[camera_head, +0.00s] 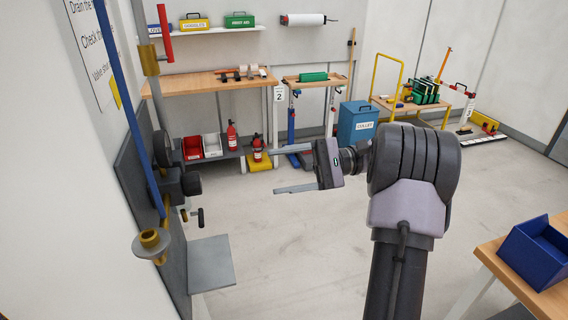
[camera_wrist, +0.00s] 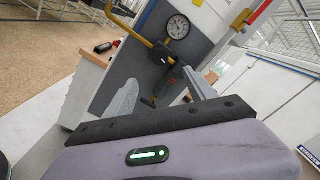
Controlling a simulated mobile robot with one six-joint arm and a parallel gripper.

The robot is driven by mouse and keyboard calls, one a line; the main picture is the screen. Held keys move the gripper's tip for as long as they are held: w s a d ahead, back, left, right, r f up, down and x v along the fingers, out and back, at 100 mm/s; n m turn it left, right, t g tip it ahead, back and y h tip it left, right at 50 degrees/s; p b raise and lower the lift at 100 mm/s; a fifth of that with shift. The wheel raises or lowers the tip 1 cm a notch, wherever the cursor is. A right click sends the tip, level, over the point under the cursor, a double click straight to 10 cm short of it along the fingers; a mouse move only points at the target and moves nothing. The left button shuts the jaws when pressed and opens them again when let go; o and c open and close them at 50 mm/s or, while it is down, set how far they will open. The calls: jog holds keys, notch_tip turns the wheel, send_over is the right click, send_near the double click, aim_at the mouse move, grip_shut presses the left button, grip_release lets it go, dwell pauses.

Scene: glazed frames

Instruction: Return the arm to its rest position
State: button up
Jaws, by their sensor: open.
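My gripper (camera_head: 292,170) is at the end of my arm in the middle of the head view. Its two grey fingers point left and are spread apart with nothing between them. In the wrist view, the open fingers (camera_wrist: 160,95) frame a grey panel (camera_wrist: 140,65) with a round gauge (camera_wrist: 178,27) and a yellow pipe. In the head view, that panel (camera_head: 140,190) is on the left wall, with a clear gap between it and my fingertips.
A grey shelf (camera_head: 211,264) juts out below the panel. A workbench (camera_head: 190,83) stands at the back, with red extinguishers below. A blue cabinet (camera_head: 357,125) stands behind my gripper. A blue bin (camera_head: 540,250) sits on a table at the lower right. The middle floor is clear.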

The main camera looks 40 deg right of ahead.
dwell(0.4)
jog(key=s+a+n+g+h, duration=0.3)
jog(key=s+a+g, duration=0.2)
jog(key=a, duration=0.7)
jog(key=s+a+f+n+t+h, duration=0.2)
jog(key=s+a+f+h, duration=0.1)
jog(key=s+a+h, duration=0.2)
jog(key=s+a+f+n+t+h, duration=0.2)
jog(key=s+a+h, duration=0.3)
jog(key=s+h, duration=0.2)
jog(key=shift+s+f+n+t, duration=0.3)
jog(key=shift+s+f+t, duration=0.1)
jog(key=shift+s, duration=0.55)
